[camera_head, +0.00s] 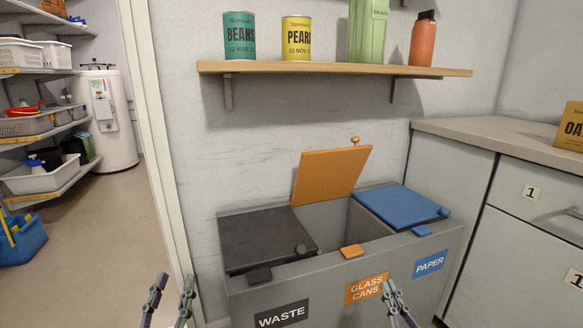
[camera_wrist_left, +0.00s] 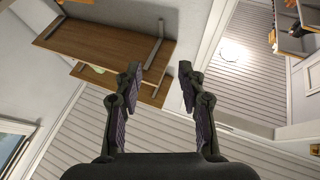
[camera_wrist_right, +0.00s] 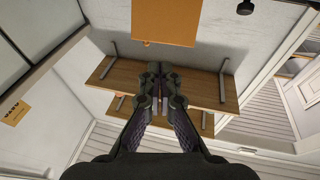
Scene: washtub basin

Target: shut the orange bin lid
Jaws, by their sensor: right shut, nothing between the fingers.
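The orange lid (camera_head: 331,175) stands raised and tilted back above the middle compartment of the grey bin (camera_head: 340,278), with a small knob at its top edge. Its compartment, labelled GLASS CANS, is open. The orange lid also shows at the top of the right wrist view (camera_wrist_right: 166,20). My right gripper (camera_head: 390,288) is shut and empty in front of the bin, near the GLASS CANS label, apart from the lid. My left gripper (camera_head: 174,280) is open and empty, left of the bin's front; it also shows open in the left wrist view (camera_wrist_left: 158,72).
The black lid (camera_head: 265,238) and blue lid (camera_head: 400,206) on either side are down. A wooden shelf (camera_head: 330,69) with cans and bottles hangs above the bin. A counter (camera_head: 510,140) stands at the right. Open floor (camera_head: 100,250) lies to the left.

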